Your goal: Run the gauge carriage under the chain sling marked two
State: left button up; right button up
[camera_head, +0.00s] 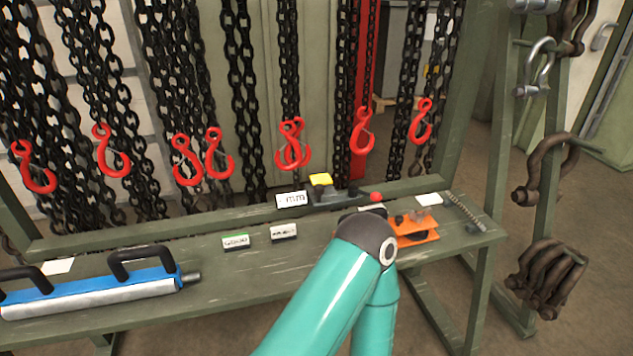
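Several black chain slings with red hooks hang in a row along the rack. One pair of red hooks (293,144) hangs in the middle and a single red hook (362,132) to its right. I cannot read a number two on any sling. A dark low device with a red knob (376,197) and a yellow block (320,180) sits on the rail under the middle slings; it may be the gauge carriage. A white "mm" plate (291,199) stands at its left. A teal arm of mine covers the bench front; neither gripper shows.
A blue and silver bar with black handles (95,290) lies on the bench at left. Two small label blocks (235,241) (283,232) stand mid-bench. An orange fixture (415,239) is partly behind my arm. Rusty shackles (545,278) hang at right.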

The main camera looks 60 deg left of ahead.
aim_at(318, 196)
jog(key=u, duration=0.15)
jog(key=k, duration=1.3)
jog(key=u, duration=0.55)
jog(key=i, duration=0.7)
